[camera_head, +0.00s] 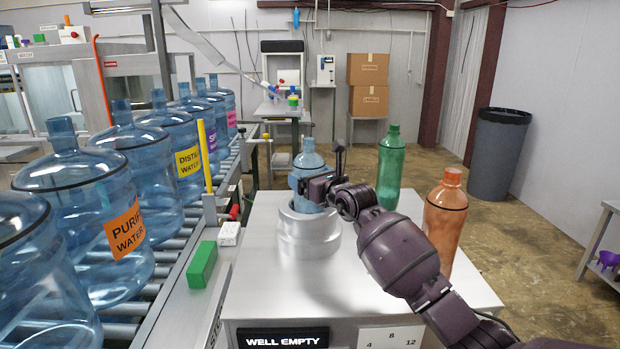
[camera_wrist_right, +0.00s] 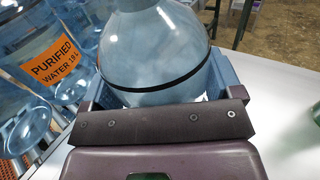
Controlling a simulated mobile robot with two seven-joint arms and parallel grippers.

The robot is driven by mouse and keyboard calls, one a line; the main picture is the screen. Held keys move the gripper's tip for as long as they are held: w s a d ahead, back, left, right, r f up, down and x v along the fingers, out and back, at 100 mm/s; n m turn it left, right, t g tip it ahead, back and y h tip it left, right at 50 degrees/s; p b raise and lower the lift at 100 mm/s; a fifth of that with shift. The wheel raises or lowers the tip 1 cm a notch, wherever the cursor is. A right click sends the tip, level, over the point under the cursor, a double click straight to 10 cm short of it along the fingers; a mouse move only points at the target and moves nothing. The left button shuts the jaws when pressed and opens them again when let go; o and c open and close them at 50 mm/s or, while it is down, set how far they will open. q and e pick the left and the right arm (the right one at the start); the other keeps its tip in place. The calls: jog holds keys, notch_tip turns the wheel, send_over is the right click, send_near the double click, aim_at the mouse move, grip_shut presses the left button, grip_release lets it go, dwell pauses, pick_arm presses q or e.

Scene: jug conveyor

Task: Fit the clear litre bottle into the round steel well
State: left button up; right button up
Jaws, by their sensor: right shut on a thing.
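The clear bluish litre bottle (camera_head: 308,160) stands upright at the round steel well (camera_head: 310,240) on the steel table. Its lower part is hidden by my gripper and the well's rim, so I cannot tell how deep it sits. My right gripper (camera_head: 311,187) is shut around the bottle's body just above the rim. In the right wrist view the bottle (camera_wrist_right: 155,45) shows its shoulder and a dark band between the blue finger pads of the gripper (camera_wrist_right: 158,95). My left gripper is not in view.
A green bottle (camera_head: 390,165) and an orange bottle (camera_head: 445,225) stand on the table's right side, near my right arm. A roller conveyor (camera_head: 170,255) with several large water jugs runs along the left. A sign (camera_head: 283,338) on the table's front reads "WELL EMPTY".

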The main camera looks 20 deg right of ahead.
jog(key=shift+f, duration=0.1)
jog(key=o, duration=1.2)
jog(key=p+v, duration=0.1)
jog(key=v, duration=1.1)
